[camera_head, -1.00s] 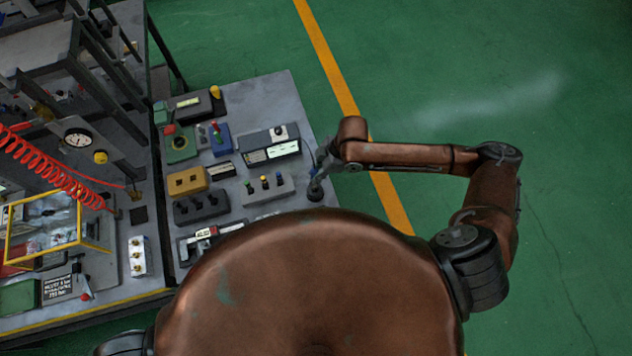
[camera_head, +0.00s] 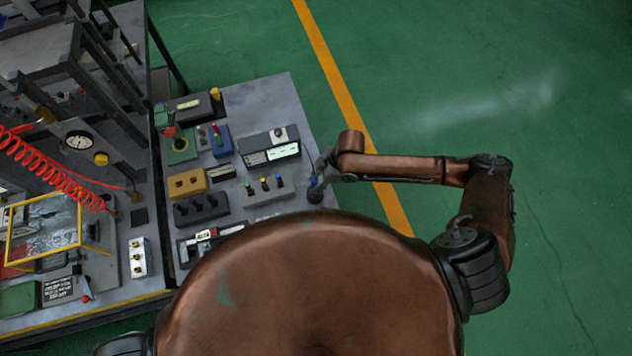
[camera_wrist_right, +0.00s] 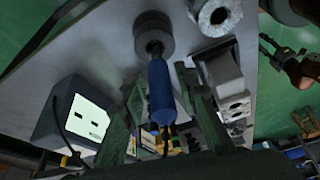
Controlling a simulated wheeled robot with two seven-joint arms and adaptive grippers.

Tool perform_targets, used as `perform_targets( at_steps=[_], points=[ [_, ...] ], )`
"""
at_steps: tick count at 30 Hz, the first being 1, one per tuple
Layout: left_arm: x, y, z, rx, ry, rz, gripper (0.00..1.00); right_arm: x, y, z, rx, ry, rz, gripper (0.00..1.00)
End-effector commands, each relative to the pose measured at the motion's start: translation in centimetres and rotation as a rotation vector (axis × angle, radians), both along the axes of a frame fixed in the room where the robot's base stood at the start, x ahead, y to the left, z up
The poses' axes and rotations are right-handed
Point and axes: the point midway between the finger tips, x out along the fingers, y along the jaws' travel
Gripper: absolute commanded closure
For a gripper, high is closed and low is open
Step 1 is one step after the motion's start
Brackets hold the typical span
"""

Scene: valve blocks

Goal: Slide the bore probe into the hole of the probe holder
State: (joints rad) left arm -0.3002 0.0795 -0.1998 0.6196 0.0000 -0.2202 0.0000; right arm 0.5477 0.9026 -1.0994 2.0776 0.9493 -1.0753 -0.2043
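The bore probe has a blue handle (camera_wrist_right: 161,92) and a thin grey shaft, seen in the right wrist view. The shaft points into a dark round block (camera_wrist_right: 153,28), seemingly the probe holder; I cannot tell how deep it sits. The blue handle (camera_head: 314,182) and dark block (camera_head: 315,196) also show small in the head view. My right gripper (camera_wrist_right: 158,76) has its fingers either side of the handle, with gaps visible, so it looks open. In the head view my right gripper (camera_head: 323,168) is just above the dark block. My left gripper is out of view.
A display box (camera_head: 272,147), a three-button box (camera_head: 268,190) and a yellow block (camera_head: 187,184) stand left of the holder. A light grey ring (camera_wrist_right: 213,15) and a white block with holes (camera_wrist_right: 235,97) are beside it. The table's right edge is close; green floor lies beyond.

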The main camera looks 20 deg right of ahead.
Motion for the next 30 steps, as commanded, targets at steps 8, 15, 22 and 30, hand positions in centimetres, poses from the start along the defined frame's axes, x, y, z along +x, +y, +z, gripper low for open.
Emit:
perform_targets(
  at_steps=[8, 15, 22, 30],
  points=[
    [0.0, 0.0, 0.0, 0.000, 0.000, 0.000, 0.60, 0.0, 0.0, 0.0, 0.000, 0.000, 0.000, 0.65],
    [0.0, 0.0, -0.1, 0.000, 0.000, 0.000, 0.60, 0.0, -0.5, 1.3, 0.001, -0.002, 0.000, 0.65],
    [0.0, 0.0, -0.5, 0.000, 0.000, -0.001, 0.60, -0.3, -2.3, 5.6, -0.002, -0.005, -0.001, 0.65],
    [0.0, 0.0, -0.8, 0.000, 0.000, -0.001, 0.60, -0.7, -4.0, 10.0, 0.000, -0.002, -0.001, 0.65]
  ],
)
